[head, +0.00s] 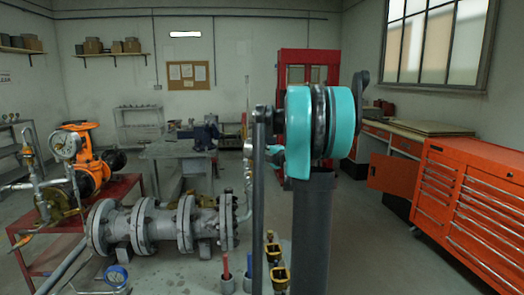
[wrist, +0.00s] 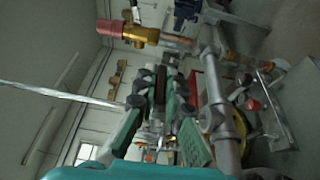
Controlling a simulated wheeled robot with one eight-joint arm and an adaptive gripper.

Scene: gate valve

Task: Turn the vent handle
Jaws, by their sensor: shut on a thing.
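My gripper (wrist: 159,78) shows in the wrist view, its two teal-and-dark fingers close together. It is shut on a narrow dark piece between the fingertips, which I take to be the vent handle; the fingers hide most of it. A brass valve body (wrist: 138,33) with a red end cap lies just beyond the fingertips, joined to a grey pipe (wrist: 213,85). In the head view my arm's teal joint and dark links block the middle, and the gripper and handle cannot be made out there.
A flanged grey pipe assembly (head: 165,222) lies at the left front. A workbench (head: 180,150) stands behind. An orange tool cabinet (head: 475,205) stands right. Floor is open between my arm and the cabinet.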

